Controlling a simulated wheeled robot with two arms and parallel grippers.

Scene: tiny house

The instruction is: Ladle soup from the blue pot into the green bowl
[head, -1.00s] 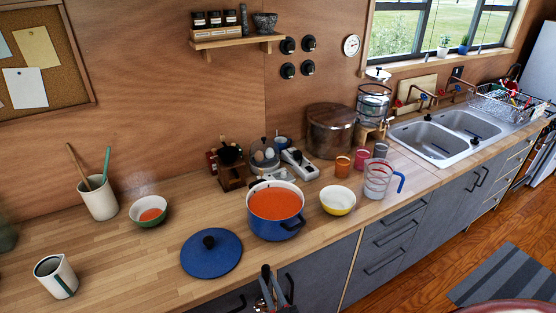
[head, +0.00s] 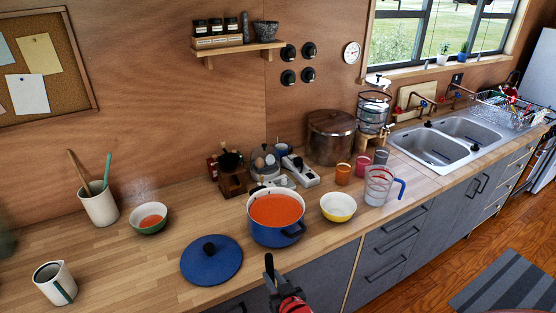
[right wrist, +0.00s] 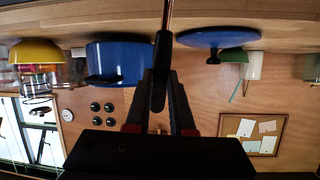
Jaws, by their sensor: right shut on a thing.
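The blue pot (head: 262,232) stands on the counter, holding orange-red soup (head: 278,209). The green bowl (head: 148,228) stands to its left with some orange-red soup in it. My right gripper (head: 279,291) is low in the head view, in front of the pot and below its rim in the picture. It is shut on a dark handle (head: 269,268). In the right wrist view, the dark handle (right wrist: 160,75) sits between the fingers and a thin copper-coloured shaft (right wrist: 167,17) runs from it out of frame. The ladle's bowl end is not visible. My left gripper is not in view.
The pot's blue lid (head: 211,262) lies on the counter left of the pot. A yellow bowl (head: 338,213) and a measuring jug (head: 379,196) stand to its right. A utensil crock (head: 98,205) and a cream jug (head: 55,289) are at the left.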

